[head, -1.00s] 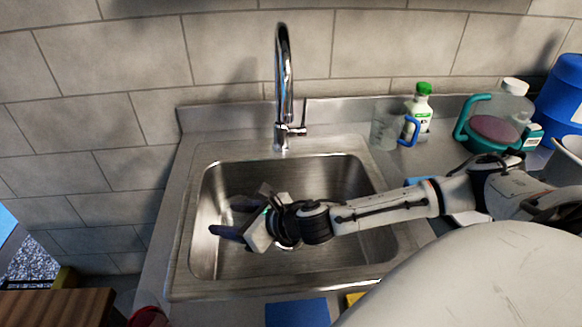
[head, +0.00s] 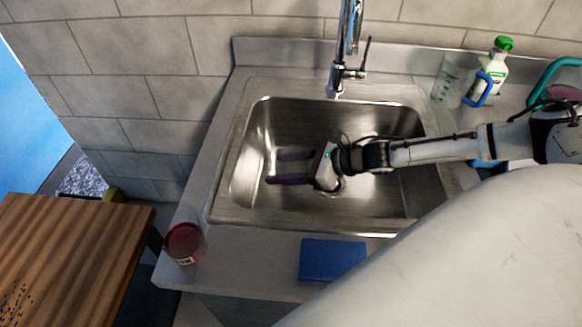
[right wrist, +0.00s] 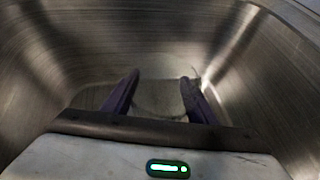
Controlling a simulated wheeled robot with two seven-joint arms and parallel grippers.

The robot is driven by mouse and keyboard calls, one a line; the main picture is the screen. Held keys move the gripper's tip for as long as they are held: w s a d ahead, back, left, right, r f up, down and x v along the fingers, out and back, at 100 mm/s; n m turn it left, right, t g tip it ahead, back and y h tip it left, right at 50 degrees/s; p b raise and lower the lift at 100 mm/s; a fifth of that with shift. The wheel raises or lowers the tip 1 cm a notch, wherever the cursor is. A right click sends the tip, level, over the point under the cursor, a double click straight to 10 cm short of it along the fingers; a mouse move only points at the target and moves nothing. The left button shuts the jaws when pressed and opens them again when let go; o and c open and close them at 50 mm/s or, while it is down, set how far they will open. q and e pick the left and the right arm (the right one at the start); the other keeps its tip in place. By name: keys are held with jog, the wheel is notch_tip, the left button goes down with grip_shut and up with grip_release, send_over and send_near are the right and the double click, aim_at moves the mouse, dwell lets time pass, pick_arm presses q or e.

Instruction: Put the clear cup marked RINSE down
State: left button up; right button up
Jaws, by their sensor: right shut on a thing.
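My right gripper (head: 281,167) reaches into the steel sink from the right, its dark purple fingers pointing left in the head view. In the right wrist view the two fingers (right wrist: 152,98) stand apart around a faint, see-through round shape (right wrist: 160,97), which looks like the clear cup. The cup is hard to make out against the steel, and no RINSE marking is readable. I cannot tell whether it touches the sink floor. My left gripper is not in view.
The sink (head: 330,222) has a tall tap (head: 345,75) behind it. A clear jug with a blue handle (head: 450,82) and a green-capped bottle (head: 495,68) stand at the back right. A labelled red container (head: 184,243) and a blue pad (head: 332,260) are on the front counter.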

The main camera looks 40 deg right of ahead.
aim_at(284, 188)
jog(key=shift+f, duration=2.1)
jog(key=shift+b, duration=0.3)
jog(key=shift+f, duration=0.25)
jog(key=o, duration=1.1)
jog(key=shift+r, duration=0.1)
jog(key=shift+r, duration=0.3)
jog(key=v, duration=1)
jog(key=shift+s+d, duration=0.25)
jog(key=shift+s, duration=0.1)
jog(key=shift+s+d+r, duration=0.3)
jog(key=shift+s+r, duration=0.05)
